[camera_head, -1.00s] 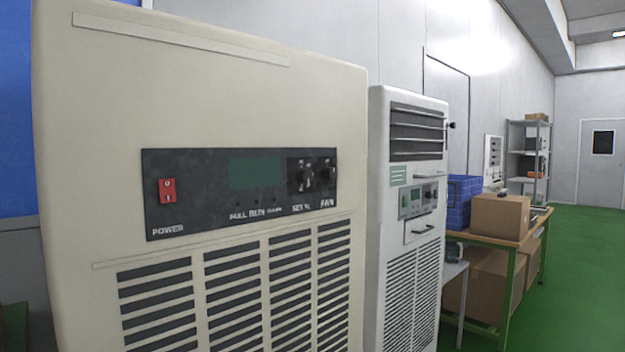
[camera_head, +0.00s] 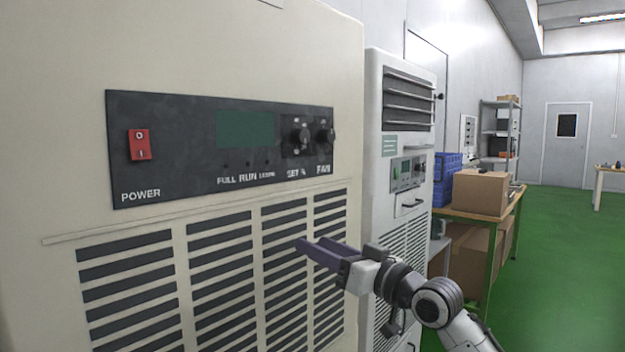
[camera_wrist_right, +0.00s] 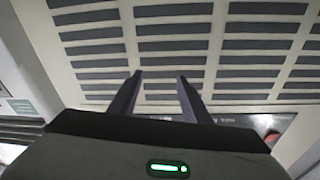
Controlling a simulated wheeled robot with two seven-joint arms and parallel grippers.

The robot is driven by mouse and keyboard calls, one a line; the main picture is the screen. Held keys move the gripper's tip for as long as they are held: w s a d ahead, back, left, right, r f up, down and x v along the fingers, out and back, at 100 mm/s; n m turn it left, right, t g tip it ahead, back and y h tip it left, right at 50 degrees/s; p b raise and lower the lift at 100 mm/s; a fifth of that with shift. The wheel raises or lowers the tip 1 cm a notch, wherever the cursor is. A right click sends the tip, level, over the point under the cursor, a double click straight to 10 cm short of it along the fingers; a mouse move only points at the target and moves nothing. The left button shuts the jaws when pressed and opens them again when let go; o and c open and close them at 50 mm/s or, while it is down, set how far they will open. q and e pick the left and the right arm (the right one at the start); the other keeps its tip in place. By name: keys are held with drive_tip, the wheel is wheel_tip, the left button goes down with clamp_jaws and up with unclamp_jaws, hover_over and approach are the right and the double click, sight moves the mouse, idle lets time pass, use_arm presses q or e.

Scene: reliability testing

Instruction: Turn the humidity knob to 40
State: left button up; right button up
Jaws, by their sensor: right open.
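The beige dehumidifier cabinet (camera_head: 250,40) fills the left of the head view. Its dark control panel (camera_head: 190,165) carries a red power switch (camera_head: 139,145), a blank green display (camera_head: 245,129) and two black knobs. The left knob, labelled SET % (camera_head: 301,138), is the humidity knob; its setting is too small to read. The FAN knob (camera_head: 325,137) is right of it. My right gripper (camera_head: 312,247) is in front of the vent slats, below the knobs and apart from them. In the wrist view its two fingers (camera_wrist_right: 156,92) are spread and empty. My left gripper is not in view.
A second, white cabinet (camera_head: 400,75) stands just right of the beige one. Beyond it are a table with a cardboard box (camera_head: 480,192), a blue crate (camera_head: 446,180) and a shelf (camera_head: 499,130). The green floor (camera_head: 560,260) at right is clear.

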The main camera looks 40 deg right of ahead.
sight(305, 138)
drive_tip(key=s+d+r+t+y, duration=0.1)
drive_tip(key=s+r+t, duration=0.35)
drive_tip(key=r, duration=1.25)
drive_tip(key=shift+g, duration=0.55)
drive_tip(key=p+x, duration=0.2)
drive_tip(key=x, duration=0.5)
drive_tip(key=shift+w+d+r+p, duration=0.1)
drive_tip(key=shift+w+r+p, duration=0.1)
drive_tip(key=shift+r+p, duration=0.1)
drive_tip(key=shift+w+n, duration=0.3)
drive_tip(key=shift+w, duration=0.15)
drive_tip(key=c, duration=1)
drive_tip(key=shift+c, duration=0.2)
